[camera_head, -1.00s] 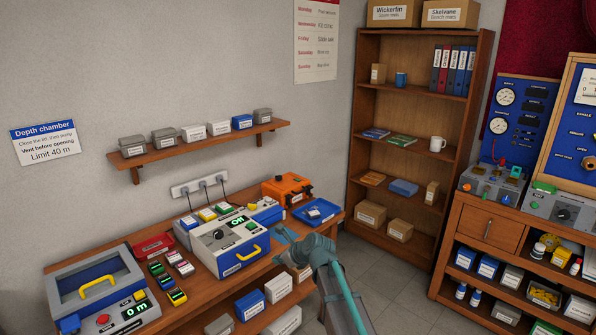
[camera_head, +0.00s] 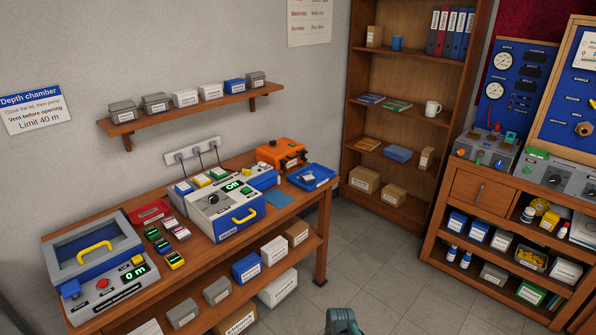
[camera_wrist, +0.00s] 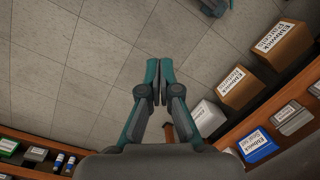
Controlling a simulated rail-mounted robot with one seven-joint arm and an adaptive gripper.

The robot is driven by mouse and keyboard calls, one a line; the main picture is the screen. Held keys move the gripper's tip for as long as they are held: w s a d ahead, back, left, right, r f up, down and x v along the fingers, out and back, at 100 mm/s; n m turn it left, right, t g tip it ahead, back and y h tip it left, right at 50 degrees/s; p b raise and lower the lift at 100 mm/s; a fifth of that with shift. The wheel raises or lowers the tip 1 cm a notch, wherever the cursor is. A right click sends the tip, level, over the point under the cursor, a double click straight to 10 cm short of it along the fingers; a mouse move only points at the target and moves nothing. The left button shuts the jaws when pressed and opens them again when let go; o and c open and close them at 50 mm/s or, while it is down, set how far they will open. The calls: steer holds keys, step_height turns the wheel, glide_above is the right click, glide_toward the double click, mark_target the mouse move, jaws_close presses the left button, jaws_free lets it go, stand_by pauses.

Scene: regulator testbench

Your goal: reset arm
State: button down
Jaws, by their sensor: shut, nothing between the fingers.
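My gripper (camera_wrist: 160,75) shows in the wrist view with its two teal fingertips together and nothing between them. It points down over the grey tiled floor (camera_wrist: 90,70), apart from the furniture. In the head view only a teal part of my arm (camera_head: 341,320) shows at the bottom edge; the fingers are out of sight there. The workbench (camera_head: 323,230) stands to the left of it, with the depth chamber (camera_head: 92,245) and a white and blue tester (camera_head: 225,205) with a yellow handle on top.
Labelled boxes sit on the bench's lower shelf, including a blue box (camera_head: 246,268); boxes also show at right in the wrist view (camera_wrist: 281,41). A bookcase (camera_head: 400,215) stands behind, and a wooden cabinet (camera_head: 480,192) at right. Floor between them is clear.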

steer(key=s+d+f+g, duration=0.2)
steer(key=s+f, duration=0.1)
steer(key=s, duration=0.6)
steer(key=s+d+f+n+g, duration=0.1)
steer(key=s+d+f, duration=0.2)
steer(key=s, duration=0.6)
steer(key=s+d+f+g+h, duration=0.1)
steer(key=s+f, duration=0.3)
steer(key=s, duration=0.6)
steer(key=shift+d+f+n+g+b, duration=0.2)
steer(key=shift+d+n+g+b, duration=0.25)
steer(key=shift+d+g, duration=0.35)
steer(key=shift+s, duration=0.1)
